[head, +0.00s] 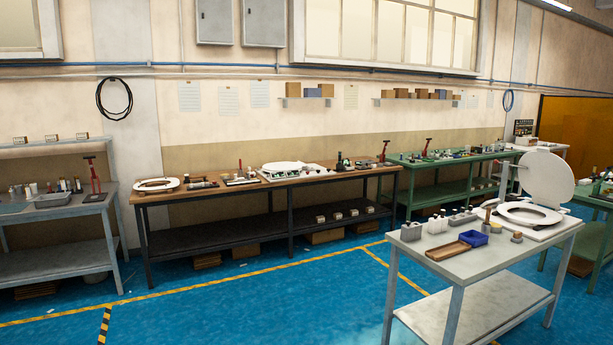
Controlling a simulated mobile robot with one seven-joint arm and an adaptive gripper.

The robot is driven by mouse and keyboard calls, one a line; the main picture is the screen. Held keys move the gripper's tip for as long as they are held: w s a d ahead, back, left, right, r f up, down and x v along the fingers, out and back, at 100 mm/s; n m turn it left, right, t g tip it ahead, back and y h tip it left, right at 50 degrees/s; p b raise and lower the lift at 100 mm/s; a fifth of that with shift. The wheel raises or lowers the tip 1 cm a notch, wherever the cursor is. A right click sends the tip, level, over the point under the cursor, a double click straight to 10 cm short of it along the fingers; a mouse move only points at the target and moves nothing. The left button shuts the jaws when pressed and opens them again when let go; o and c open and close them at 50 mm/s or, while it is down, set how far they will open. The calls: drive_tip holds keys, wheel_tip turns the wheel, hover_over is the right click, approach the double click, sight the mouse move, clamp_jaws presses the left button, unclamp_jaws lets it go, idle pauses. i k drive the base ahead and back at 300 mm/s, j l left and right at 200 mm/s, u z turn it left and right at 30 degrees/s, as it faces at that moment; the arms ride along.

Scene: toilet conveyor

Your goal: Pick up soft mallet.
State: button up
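I cannot make out the soft mallet for certain; the tools are small at this distance. On the near grey table (403,258) at the right, a small upright brown item (487,216) stands behind a blue tray (473,238), too small to identify. Red upright tools stand on the left grey bench (92,175) and at the right end of the wooden bench (384,151); I cannot tell what they are. My gripper is not in view.
A toilet seat with raised lid (546,178) stands on the near table, with a brown tray (449,251) at its front. A wooden-topped bench (330,178) and a green bench (455,159) line the wall. Open blue floor (240,315) with yellow lines lies in front.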

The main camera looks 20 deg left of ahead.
sight(186, 178)
drive_tip(key=u, duration=1.95)
drive_tip(key=i, duration=5.75)
drive_tip(key=j+u, duration=0.05)
drive_tip(key=j, duration=0.3)
